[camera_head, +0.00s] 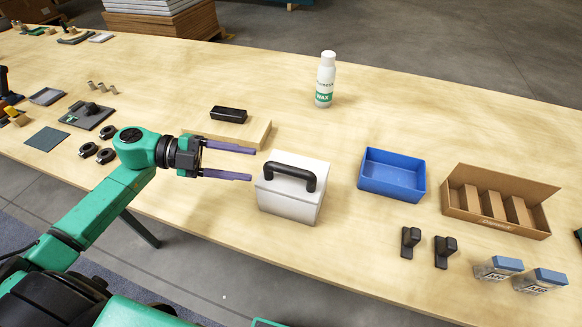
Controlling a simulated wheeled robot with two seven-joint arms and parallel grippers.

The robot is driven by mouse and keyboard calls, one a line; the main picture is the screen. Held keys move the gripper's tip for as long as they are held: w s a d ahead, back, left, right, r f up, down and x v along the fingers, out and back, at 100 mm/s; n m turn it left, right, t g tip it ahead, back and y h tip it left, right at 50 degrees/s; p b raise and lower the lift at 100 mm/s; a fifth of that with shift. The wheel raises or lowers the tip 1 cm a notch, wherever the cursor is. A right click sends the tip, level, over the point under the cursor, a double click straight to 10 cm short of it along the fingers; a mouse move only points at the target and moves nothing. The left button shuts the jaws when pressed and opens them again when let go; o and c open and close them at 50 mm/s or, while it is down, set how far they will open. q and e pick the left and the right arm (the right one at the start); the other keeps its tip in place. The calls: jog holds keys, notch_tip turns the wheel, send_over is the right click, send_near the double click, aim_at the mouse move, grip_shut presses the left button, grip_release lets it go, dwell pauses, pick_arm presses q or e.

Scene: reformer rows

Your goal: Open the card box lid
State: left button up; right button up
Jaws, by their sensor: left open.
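A white box (288,204) with a sloping front and a black arched handle (291,174) on top stands near the front edge of the table; it looks closed, and I take it as the card box. My left gripper (252,164) is open and empty, its two purple fingers pointing right, just left of the white box near handle height. Whether a fingertip touches the box cannot be told. A brown cardboard box (463,213), open on top with upright dividers, stands at the right. My right gripper is not in view.
A blue tray (369,181) stands right of the white box, with two black holders (408,243) in front. A wooden block (257,134) with a black piece (229,114) lies behind my gripper. A white wax bottle (326,80) stands farther back. The back right tabletop is clear.

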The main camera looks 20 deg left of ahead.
aim_at(290, 172)
pick_arm(q)
jog(key=p+x, duration=0.2)
jog(key=x, duration=0.8)
jog(key=shift+r, duration=0.1)
jog(key=shift+d, duration=0.35)
grip_shut()
dwell(0.6)
